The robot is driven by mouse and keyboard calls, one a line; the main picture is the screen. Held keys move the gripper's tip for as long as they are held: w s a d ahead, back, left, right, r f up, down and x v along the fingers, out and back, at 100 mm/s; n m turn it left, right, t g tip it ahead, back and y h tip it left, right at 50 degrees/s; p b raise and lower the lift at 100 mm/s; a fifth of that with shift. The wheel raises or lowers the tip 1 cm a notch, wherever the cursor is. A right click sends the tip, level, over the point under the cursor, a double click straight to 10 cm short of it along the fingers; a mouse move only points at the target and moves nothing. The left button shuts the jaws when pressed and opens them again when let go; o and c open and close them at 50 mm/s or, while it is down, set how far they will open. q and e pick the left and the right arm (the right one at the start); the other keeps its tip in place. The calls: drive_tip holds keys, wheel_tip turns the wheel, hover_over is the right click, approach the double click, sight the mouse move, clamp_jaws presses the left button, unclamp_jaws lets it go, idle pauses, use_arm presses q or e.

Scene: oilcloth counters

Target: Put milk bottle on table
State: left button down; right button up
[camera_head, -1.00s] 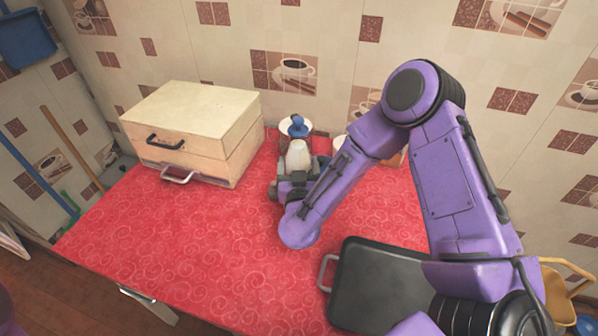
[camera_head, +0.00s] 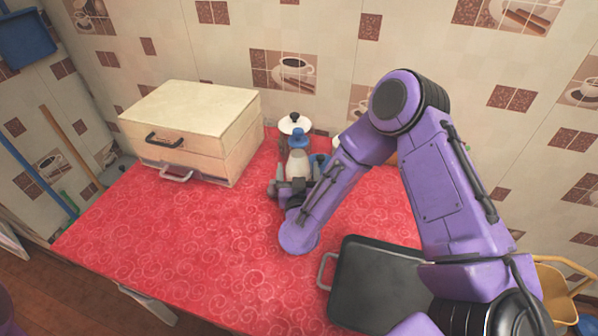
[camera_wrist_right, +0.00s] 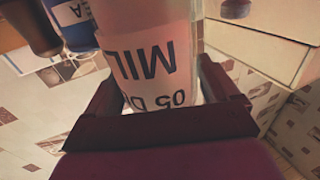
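The milk bottle (camera_head: 300,164) is whitish with a blue cap and stands upright near the back middle of the red counter (camera_head: 190,240). My right gripper (camera_head: 294,186) is shut around its body. In the right wrist view the bottle (camera_wrist_right: 155,55), with upside-down "MIL" lettering, sits between the two fingers of the gripper (camera_wrist_right: 160,110). Whether the bottle's base touches the cloth is hidden by the gripper. My left gripper is not in view.
A cream box with handles (camera_head: 190,120) stands at the back left. A white-lidded jar (camera_head: 293,124) is close behind the bottle. A blue labelled container (camera_wrist_right: 78,22) shows in the wrist view. A black griddle (camera_head: 375,290) lies at front right. The counter's left front is clear.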

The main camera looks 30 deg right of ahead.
drive_tip(key=shift+o, duration=0.4)
drive_tip(key=shift+s+f, duration=0.2)
drive_tip(key=shift+f, duration=0.2)
drive_tip(key=shift+w+a+r+p, duration=0.1)
drive_tip(key=shift+r+p, duration=0.3)
drive_tip(key=shift+s+a, duration=0.2)
drive_tip(key=shift+a, duration=0.05)
drive_tip(key=b+v, duration=0.2)
drive_tip(key=v, duration=0.9)
drive_tip(key=shift+r+b, duration=0.3)
drive_tip(key=shift+r, duration=0.1)
drive_tip(key=shift+s+d, duration=0.1)
